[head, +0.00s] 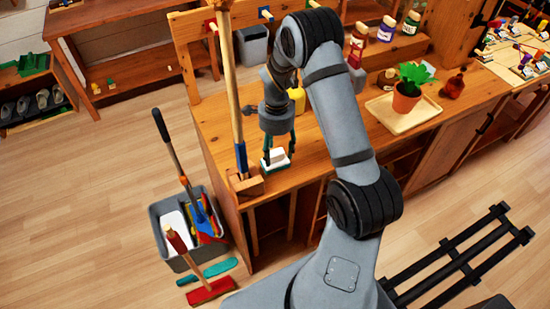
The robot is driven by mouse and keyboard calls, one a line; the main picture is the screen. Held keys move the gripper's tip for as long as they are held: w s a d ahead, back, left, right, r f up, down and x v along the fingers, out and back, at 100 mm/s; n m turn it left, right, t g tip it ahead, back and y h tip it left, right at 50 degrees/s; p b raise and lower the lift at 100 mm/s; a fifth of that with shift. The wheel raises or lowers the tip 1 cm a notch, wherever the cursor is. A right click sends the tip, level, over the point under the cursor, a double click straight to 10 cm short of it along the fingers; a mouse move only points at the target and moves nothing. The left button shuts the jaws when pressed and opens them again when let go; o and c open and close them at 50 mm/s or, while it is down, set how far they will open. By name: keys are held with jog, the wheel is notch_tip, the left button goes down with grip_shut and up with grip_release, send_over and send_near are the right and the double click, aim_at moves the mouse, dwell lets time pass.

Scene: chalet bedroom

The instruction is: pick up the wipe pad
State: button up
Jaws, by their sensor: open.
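A small pad, white above and dark green below (275,160), lies on the wooden bench top (325,160) near its front left corner; I take it to be the wipe pad. My gripper (279,153) points down right over it, with its two dark green fingers apart, one toward each side of the pad. The fingers hide part of the pad, and I cannot tell whether they touch it.
A long wooden handle with a blue sleeve (240,155) stands in a wooden block (246,186) just left of the pad. A potted plant (405,97) sits on a tray (398,123) at right. A grey caddy (177,262) with cleaning tools stands on the floor.

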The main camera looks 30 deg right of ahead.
jog(key=shift+f, duration=1.25)
jog(key=c, duration=0.3)
jog(key=c, duration=0.9)
jog(key=shift+r, duration=0.1)
jog(key=shift+c, duration=0.4)
jog(key=shift+w+r, duration=0.1)
jog(key=shift+r, duration=0.35)
jog(key=r, duration=0.1)
jog(key=d+r+b, duration=0.1)
jog(key=r, duration=0.1)
jog(key=shift+r+b, duration=0.25)
jog(key=shift+b, duration=0.05)
jog(key=s+d+r+b, duration=0.1)
jog(key=d+r, duration=0.5)
jog(key=d, duration=0.4)
jog(key=shift+d+r, duration=0.25)
jog(key=shift+d, duration=0.05)
